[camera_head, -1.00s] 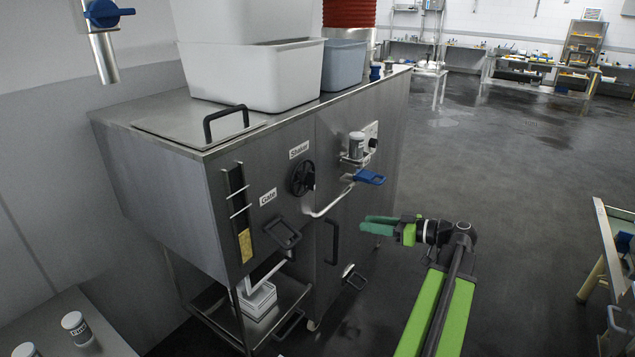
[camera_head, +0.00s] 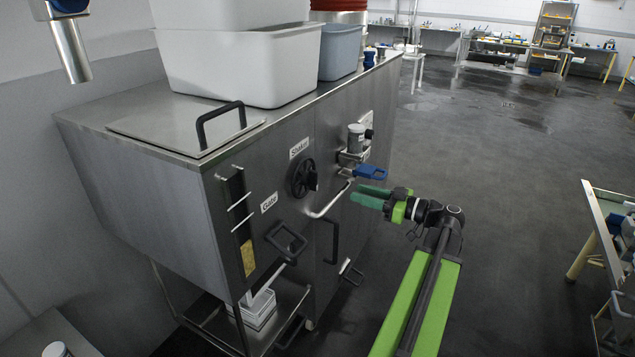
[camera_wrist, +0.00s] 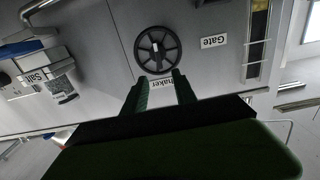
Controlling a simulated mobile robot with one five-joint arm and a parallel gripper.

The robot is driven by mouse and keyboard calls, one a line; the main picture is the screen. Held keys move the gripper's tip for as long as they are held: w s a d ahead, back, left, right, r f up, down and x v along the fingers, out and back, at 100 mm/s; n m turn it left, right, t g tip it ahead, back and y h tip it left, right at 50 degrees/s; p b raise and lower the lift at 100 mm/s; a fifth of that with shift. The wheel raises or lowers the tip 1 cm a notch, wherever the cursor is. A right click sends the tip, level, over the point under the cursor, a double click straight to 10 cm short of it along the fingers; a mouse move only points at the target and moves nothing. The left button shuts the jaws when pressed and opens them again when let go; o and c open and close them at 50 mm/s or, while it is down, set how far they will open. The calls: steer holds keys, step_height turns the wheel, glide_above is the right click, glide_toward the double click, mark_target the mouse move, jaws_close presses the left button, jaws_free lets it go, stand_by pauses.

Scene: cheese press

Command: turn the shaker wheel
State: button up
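The shaker wheel (camera_head: 302,178) is a black round handwheel with spokes on the front of the steel cabinet, below a "Shaker" label. In the wrist view, the wheel (camera_wrist: 158,50) shows upside down, just beyond the fingertips. My gripper (camera_head: 354,195) has green fingers and points left toward the cabinet, to the right of the wheel and apart from it. In the wrist view, the two fingers of my gripper (camera_wrist: 157,77) are spread with a gap between them and nothing held.
A "Gate" handle (camera_head: 287,240) is below left of the wheel. A vertical door handle (camera_head: 332,240) is below it. White tubs (camera_head: 235,65) stand on top.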

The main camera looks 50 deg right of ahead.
mark_target(317, 180)
steer(key=x, duration=1.4)
steer(key=shift+w+d, duration=0.15)
steer(key=shift+c, duration=0.2)
